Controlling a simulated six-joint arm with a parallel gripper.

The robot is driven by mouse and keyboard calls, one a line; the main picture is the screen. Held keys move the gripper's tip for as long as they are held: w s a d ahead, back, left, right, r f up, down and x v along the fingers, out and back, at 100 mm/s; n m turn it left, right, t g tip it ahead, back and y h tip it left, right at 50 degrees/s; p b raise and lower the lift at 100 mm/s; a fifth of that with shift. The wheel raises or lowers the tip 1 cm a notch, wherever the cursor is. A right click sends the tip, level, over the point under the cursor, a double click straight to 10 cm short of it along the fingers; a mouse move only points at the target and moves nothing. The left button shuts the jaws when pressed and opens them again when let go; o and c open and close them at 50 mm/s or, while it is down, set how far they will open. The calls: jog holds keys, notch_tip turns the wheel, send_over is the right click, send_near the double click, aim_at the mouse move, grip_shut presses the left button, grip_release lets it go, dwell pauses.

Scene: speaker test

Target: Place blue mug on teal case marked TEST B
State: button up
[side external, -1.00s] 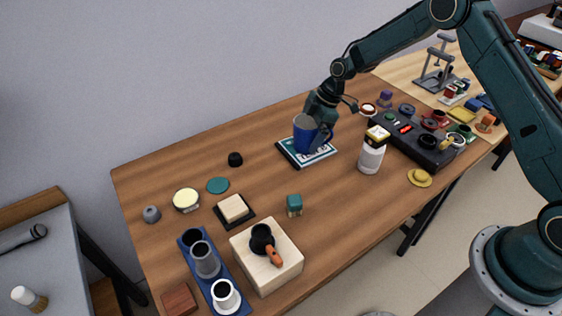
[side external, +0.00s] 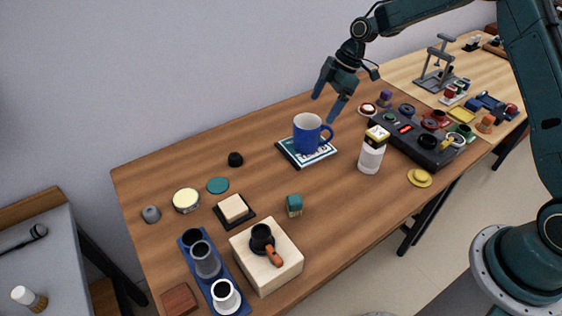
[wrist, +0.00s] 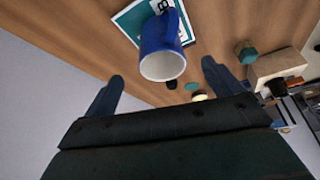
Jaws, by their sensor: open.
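The blue mug (side external: 307,134) stands upright on the teal case (side external: 322,154), a flat item with a white and teal top, near the middle of the table. In the wrist view the mug (wrist: 162,52) covers part of the case (wrist: 131,22), where a dark label with a letter "B" partly shows. The rest of the marking is hidden. My gripper (side external: 329,107) is open and empty, above and slightly right of the mug, apart from it. In the wrist view its two fingers (wrist: 162,84) are spread wide with nothing between them.
A dark panel with several round items (side external: 418,140) lies farther right. A wooden block with a small black pot (side external: 267,262) and a blue cup tray (side external: 232,279) are at the front left. Table left of the case is fairly clear.

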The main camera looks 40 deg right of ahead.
jog(key=shift+v, duration=1)
jog(key=shift+r, duration=0.1)
jog(key=s+a+r+m+t+h, duration=0.2)
jog(key=s+r+m, duration=0.4)
jog(key=s+r, duration=1)
jog(key=s+r+m+t+h, duration=0.1)
jog(key=s+m, duration=0.7)
jog(key=s, duration=1.2)
jog(key=shift+s+d+r+t+h, duration=0.4)
jog(key=shift+r+h, duration=0.1)
jog(key=shift+h, duration=0.1)
